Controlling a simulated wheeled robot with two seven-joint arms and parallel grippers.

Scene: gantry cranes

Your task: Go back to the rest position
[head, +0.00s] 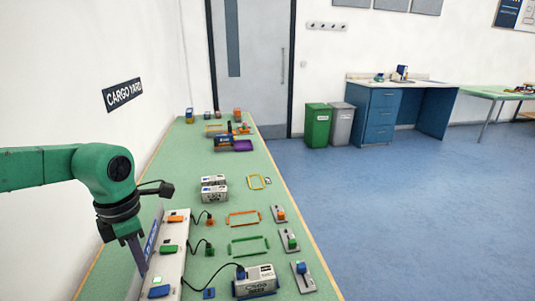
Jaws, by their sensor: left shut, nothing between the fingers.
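My left arm comes in from the left edge, green with a black wrist. My left gripper (142,260) points down over the left side of the green table, beside a long pale panel (172,250). Its fingers are shut with nothing visible between them. The panel carries an orange, a green and a blue block, with black cables running to small plugs on the table. My right gripper is not in view.
The long green table (222,170) runs along the left wall. It bears grey-white boxes (214,188), coloured outline frames (249,245) and lever switches (290,240) near its right edge. Bins (318,125) and a blue desk (381,115) stand beyond. The blue floor (410,210) is clear.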

